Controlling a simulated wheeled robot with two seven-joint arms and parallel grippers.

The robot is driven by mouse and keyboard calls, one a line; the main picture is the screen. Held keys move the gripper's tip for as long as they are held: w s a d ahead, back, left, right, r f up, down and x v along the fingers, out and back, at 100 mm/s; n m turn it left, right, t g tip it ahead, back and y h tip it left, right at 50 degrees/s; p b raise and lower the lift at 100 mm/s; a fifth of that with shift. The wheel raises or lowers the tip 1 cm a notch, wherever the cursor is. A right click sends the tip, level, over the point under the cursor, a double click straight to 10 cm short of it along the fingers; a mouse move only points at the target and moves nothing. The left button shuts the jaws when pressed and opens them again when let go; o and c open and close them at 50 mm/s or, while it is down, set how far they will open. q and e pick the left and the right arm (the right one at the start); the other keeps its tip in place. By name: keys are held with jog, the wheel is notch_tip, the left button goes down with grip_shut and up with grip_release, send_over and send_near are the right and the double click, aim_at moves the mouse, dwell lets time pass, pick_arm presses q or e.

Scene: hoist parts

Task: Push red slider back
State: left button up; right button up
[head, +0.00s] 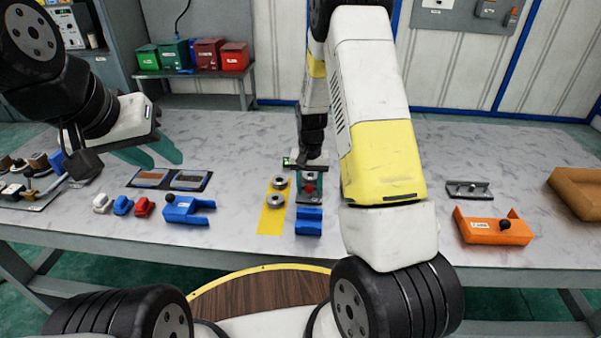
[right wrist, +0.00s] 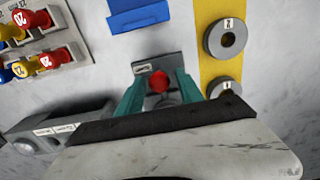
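The red slider shows as a small red knob (head: 310,188) on a grey metal plate, just behind a blue block (head: 308,222). In the right wrist view the red knob (right wrist: 158,80) sits between the teal fingers of my right gripper (right wrist: 160,84), with a gap on each side. My right gripper (head: 309,180) points down over the plate and is open; whether its fingers touch the plate is unclear. Its palm hides part of the plate. My left gripper (head: 152,152) is open and empty above the table's left side.
A yellow strip (head: 270,222) with two grey discs lies left of the plate. Small white, blue and red pieces (head: 143,207) and a blue bracket (head: 187,210) lie farther left. An orange bracket (head: 492,228) and a brown block (head: 577,190) are at right. My right arm hides mid-table.

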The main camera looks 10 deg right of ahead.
jog(key=shift+r, duration=0.1)
jog(key=shift+r, duration=3.4)
